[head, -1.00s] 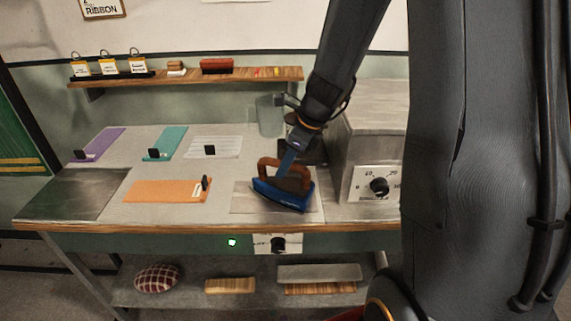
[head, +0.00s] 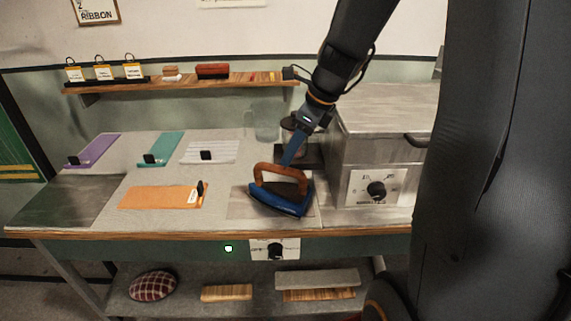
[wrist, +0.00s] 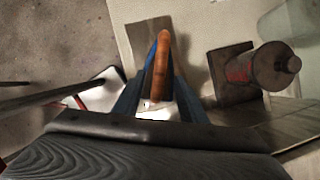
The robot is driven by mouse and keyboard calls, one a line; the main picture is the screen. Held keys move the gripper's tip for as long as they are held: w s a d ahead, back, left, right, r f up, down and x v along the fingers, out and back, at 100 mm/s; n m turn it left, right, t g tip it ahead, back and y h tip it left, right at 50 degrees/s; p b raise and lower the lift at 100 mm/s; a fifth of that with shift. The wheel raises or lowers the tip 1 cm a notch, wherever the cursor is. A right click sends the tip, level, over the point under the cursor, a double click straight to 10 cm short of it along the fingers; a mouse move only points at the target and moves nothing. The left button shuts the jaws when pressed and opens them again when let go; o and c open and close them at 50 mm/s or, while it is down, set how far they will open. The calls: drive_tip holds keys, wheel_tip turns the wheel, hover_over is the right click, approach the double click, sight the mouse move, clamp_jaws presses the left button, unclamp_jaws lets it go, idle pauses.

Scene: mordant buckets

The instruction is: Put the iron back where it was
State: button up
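The iron (head: 290,203) has a blue body and a brown wooden handle. In the head view it is at the grey plate (head: 238,207) near the front right of the worktop; I cannot tell if its base touches. My gripper (head: 290,160), with blue fingers, reaches down to the handle from the upper right. In the wrist view the brown handle (wrist: 161,65) runs down the middle with blue surfaces on both sides. Whether the fingers press on it is unclear, and the contact is partly hidden.
A metal box with a dial (head: 376,190) stands right of the iron. A dark pad behind it bears a reddish jar (wrist: 240,70). An orange strip (head: 155,195) lies left; purple, teal and white strips lie farther back. A wall shelf (head: 180,87) is behind.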

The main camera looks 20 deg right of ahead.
drive_tip(key=v, duration=0.4)
drive_tip(key=s+a+f+n+h, duration=0.1)
drive_tip(key=s+a+f+n, duration=0.1)
drive_tip(key=n, duration=0.6)
drive_tip(key=s+a+f+n+g+h, duration=0.1)
drive_tip(key=s+f+n, duration=0.4)
drive_tip(key=n, duration=0.4)
drive_tip(key=s+a+f+n+h, duration=0.1)
drive_tip(key=s+f+n, duration=0.3)
drive_tip(key=n, duration=0.5)
drive_tip(key=shift+s+a+h, duration=0.3)
drive_tip(key=shift+s+a, duration=0.5)
drive_tip(key=shift+s, duration=0.05)
drive_tip(key=shift+f+g+b, duration=0.3)
drive_tip(key=shift+f+b, duration=0.1)
drive_tip(key=shift+b, duration=0.2)
